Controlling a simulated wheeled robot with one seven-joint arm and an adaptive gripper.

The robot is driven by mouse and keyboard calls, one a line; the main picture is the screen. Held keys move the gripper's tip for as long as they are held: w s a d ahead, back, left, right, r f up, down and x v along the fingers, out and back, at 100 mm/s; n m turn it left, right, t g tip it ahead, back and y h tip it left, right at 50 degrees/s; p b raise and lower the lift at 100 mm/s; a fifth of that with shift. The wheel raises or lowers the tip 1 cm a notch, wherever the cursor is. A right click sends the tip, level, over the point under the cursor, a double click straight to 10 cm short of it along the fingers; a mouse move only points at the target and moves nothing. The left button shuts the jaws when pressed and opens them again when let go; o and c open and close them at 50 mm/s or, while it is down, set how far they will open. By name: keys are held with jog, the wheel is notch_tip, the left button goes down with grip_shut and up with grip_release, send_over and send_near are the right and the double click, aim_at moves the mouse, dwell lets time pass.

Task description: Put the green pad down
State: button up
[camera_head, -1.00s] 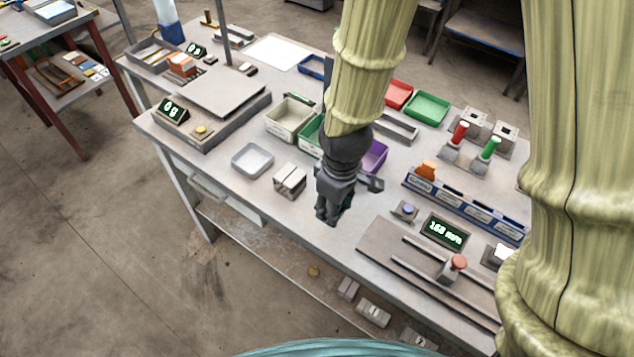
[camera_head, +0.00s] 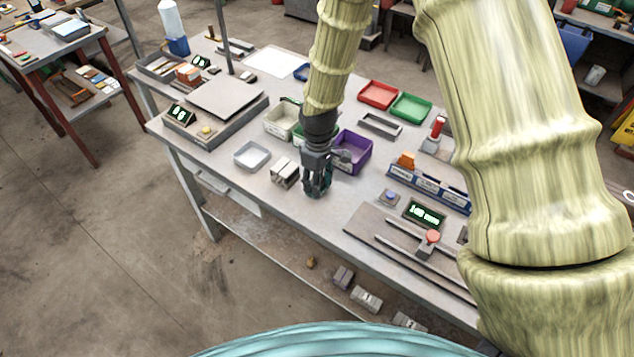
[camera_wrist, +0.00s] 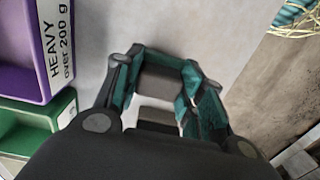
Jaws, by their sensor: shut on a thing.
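My gripper (camera_head: 318,190) points down over the front part of the workbench (camera_head: 345,205), just right of a grey hollow block (camera_head: 285,172). Whether the pad touches the bench top is not clear.
A purple bin (camera_head: 354,152) marked HEAVY stands right behind my gripper; it also shows in the wrist view (camera_wrist: 22,75). A white tray (camera_head: 251,156) lies left. A display (camera_head: 425,214) and a rail fixture (camera_head: 395,245) stand right.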

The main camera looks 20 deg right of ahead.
aim_at(320, 199)
jog(key=shift+s+f+p, duration=0.2)
jog(key=shift+s+p, duration=0.1)
jog(key=shift+s, duration=0.35)
jog(key=shift+t, duration=0.4)
jog(key=s, duration=0.1)
jog(key=s+r, duration=0.1)
jog(key=s, duration=0.3)
jog(key=shift+r, duration=0.4)
jog(key=shift+w+f, duration=0.25)
jog(key=o, duration=0.9)
jog(key=w+f, duration=0.2)
jog(key=shift+w+f, duration=0.1)
jog(key=shift+w, duration=0.25)
jog(key=shift+c, duration=0.2)
jog(key=shift+o, duration=1)
jog(key=shift+w+g, duration=0.15)
jog(key=shift+g, duration=0.15)
jog(key=shift+s+r, duration=0.35)
jog(key=shift+s, duration=0.15)
jog(key=shift+w+f, duration=0.1)
jog(key=shift+w, duration=0.15)
jog(key=shift+w+r, duration=0.1)
jog(key=shift+r, duration=0.15)
notch_tip(320, 199, up, 12)
jog(key=b, duration=0.3)
jog(key=shift+r+b, duration=0.15)
jog(key=shift+b, duration=0.2)
